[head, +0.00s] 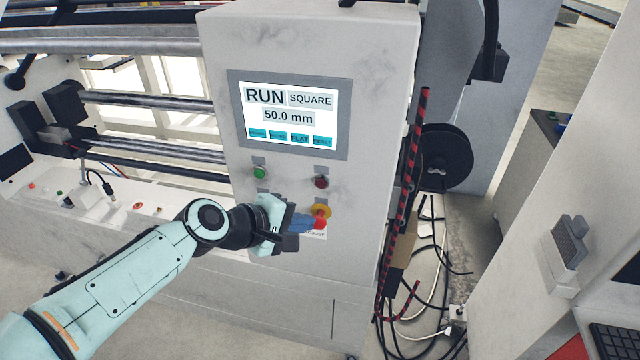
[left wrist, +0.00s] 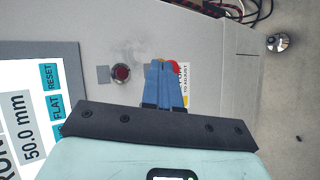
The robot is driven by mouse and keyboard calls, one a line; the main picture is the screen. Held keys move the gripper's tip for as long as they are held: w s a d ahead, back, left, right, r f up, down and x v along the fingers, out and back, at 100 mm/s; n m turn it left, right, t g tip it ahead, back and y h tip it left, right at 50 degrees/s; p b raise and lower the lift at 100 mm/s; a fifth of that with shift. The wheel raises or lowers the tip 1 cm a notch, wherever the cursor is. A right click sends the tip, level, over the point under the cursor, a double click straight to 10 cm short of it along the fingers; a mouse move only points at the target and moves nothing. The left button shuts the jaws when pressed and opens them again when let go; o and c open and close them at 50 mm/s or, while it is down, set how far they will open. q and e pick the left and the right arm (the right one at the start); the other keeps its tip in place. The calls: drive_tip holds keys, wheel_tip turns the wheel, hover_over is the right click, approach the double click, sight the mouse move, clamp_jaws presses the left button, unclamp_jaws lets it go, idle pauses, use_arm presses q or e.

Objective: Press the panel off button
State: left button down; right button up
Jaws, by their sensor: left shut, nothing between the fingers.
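The control panel (head: 290,60) faces me with a lit screen reading RUN, SQUARE and 50.0 mm. Below the screen are a green button (head: 259,172) at left and a dark red button (head: 321,182) at right. The red button also shows uncovered in the left wrist view (left wrist: 121,73). Below it is a red emergency stop with a yellow collar (head: 320,211). My left gripper (head: 312,222) is shut and empty, its blue fingertips in front of the emergency stop, partly hiding it. I cannot tell whether they touch it. The fingertips lie below the dark red button and apart from it.
A red-and-black striped bar (head: 408,190) runs down the panel's right side, with a black reel (head: 447,158) behind it. Loose cables (head: 425,285) hang below. The rack's rails (head: 150,101) extend left. The panel face around the red button is clear.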

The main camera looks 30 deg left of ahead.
sight(321, 183)
use_arm(q)
drive_tip(key=shift+w+a+p, duration=0.35)
drive_tip(key=shift+w, duration=1)
drive_tip(key=shift+w+a+p, duration=0.3)
drive_tip(key=shift+w, duration=1.05)
drive_tip(key=shift+w+a+p, duration=0.35)
drive_tip(key=shift+w, duration=1)
drive_tip(key=shift+w+a, duration=0.1)
drive_tip(key=shift+w, duration=0.3)
drive_tip(key=shift+w+a+p, duration=0.1)
drive_tip(key=shift+w+p, duration=0.2)
drive_tip(key=shift+w, duration=0.1)
drive_tip(key=shift+s+d+b, duration=0.2)
drive_tip(key=shift+s+b, duration=0.1)
drive_tip(key=shift+s, duration=0.55)
